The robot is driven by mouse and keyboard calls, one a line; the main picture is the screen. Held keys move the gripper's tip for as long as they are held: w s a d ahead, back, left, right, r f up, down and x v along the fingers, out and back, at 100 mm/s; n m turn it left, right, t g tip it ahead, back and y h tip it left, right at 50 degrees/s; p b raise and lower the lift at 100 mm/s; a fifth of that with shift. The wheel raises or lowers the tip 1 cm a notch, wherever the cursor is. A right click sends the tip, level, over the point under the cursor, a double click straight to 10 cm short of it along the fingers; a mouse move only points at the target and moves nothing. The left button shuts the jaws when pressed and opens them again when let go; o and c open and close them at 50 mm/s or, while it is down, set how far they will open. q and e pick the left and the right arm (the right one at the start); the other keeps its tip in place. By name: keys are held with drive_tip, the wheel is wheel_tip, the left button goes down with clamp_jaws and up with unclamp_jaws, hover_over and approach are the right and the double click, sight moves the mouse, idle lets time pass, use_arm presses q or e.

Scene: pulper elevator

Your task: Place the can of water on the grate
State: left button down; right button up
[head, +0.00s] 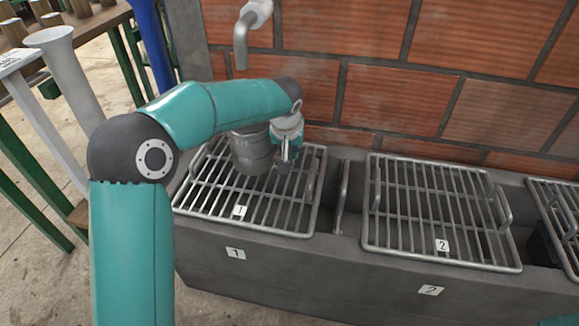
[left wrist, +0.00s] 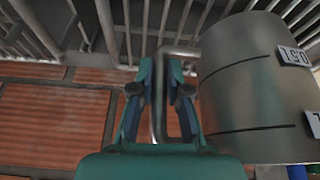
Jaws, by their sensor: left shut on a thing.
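The grey metal can (head: 252,152) is at grate 1 (head: 205,205), over its back part. I cannot tell if its base touches the bars. The can's upper part is partly hidden by my left arm. My left gripper (head: 287,152) is right of the can, shut on its handle. In the left wrist view my left gripper (left wrist: 160,92) has the handle bar between its fingers, and the can (left wrist: 245,80) shows a 0.5 L label. The water inside is not visible. My right gripper is not in view.
A grey pipe spout (head: 241,45) hangs from the brick wall (head: 350,90) above and behind the can. Grate 2 (head: 440,258) is empty, and another grate (head: 560,200) stands at the right edge. A table with green legs (head: 30,185) is at the left.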

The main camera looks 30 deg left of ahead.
use_arm(q)
wheel_tip(320, 180, down, 5)
drive_tip(key=shift+r+b, duration=0.1)
drive_tip(key=shift+b, duration=0.75)
drive_tip(key=c, duration=1.1)
unclamp_jaws()
drive_tip(key=shift+c, duration=0.2)
